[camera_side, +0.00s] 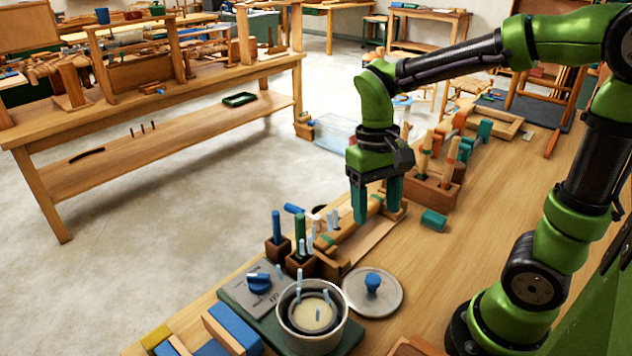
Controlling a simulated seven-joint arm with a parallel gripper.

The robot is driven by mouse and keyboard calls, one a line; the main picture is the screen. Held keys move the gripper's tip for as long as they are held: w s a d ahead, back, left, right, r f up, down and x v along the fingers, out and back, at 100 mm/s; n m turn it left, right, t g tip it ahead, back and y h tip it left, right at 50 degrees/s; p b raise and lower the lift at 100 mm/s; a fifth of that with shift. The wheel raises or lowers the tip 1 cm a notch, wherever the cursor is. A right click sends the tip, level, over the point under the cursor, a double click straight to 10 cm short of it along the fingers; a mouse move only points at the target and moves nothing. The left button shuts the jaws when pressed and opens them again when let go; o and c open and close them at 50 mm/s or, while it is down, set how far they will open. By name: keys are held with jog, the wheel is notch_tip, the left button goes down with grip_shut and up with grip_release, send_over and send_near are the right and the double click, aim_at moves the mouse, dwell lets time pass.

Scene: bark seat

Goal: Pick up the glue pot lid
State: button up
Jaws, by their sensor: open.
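The glue pot lid (385,296) is a round grey metal disc with a blue knob (372,282) on top. It lies on the wooden bench, right beside the open glue pot (311,318). The pot is a pale metal vessel with a cream-coloured inside, standing on a dark green mat (240,312). My gripper (376,208) hangs pointing down with teal fingers apart. It is above and behind the lid, over or close to a wooden piece, with nothing seen between the fingers. The exact height of the fingertips above the bench is hard to tell.
Wooden holders with blue- and green-handled tools (299,238) stand left of my gripper. A tool block (436,190) stands behind it to the right, with a teal block (434,220) in front. Bare bench (455,262) lies right of the lid. Blue and wooden blocks (232,330) lie front left.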

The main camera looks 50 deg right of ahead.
send_over(373, 277)
jog(key=f, duration=1)
jog(key=shift+w+d, duration=0.3)
jog(key=shift+s+a+f, duration=0.15)
jog(key=shift+a+f, duration=0.05)
jog(key=shift+f, duration=1.1)
jog(key=shift+s+a+f, duration=0.15)
jog(key=shift+f, duration=1.15)
grip_shut()
